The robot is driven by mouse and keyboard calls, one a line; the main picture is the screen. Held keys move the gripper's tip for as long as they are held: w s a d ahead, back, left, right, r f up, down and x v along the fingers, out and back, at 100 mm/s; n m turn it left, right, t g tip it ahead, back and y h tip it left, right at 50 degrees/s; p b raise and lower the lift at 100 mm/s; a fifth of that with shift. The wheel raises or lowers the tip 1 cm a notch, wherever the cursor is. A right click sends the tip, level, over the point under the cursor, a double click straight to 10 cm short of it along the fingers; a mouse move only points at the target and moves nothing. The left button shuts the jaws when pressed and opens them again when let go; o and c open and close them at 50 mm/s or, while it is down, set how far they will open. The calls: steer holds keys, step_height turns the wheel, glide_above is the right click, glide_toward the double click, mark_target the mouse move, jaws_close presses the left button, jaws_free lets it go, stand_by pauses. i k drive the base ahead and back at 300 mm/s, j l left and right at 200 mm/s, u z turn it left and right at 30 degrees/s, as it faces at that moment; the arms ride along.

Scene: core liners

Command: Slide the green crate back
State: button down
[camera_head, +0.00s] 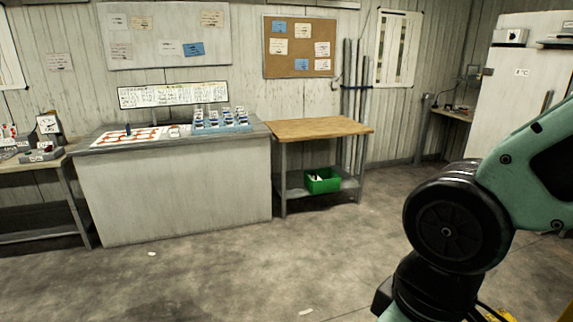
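The green crate (323,181) sits on the low grey shelf (297,192) under the wooden-topped table (318,128), near the shelf's middle. It looks upright, with something white and dark inside it. My arm fills the right side of the view, well to the right of the crate and much nearer the camera. My gripper is not in view, so its opening and anything in it cannot be seen.
A large grey counter (175,195) stands left of the table, with a blue rack (222,126) on top. Several pipes stand upright behind the table. The concrete floor (240,265) in front is open, with small pale scraps on it.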

mark_target(331, 181)
steer(key=i, duration=4)
steer(key=i+z, duration=0.1)
steer(key=i, duration=0.55)
steer(key=i+j+z, duration=0.1)
steer(key=i, duration=0.5)
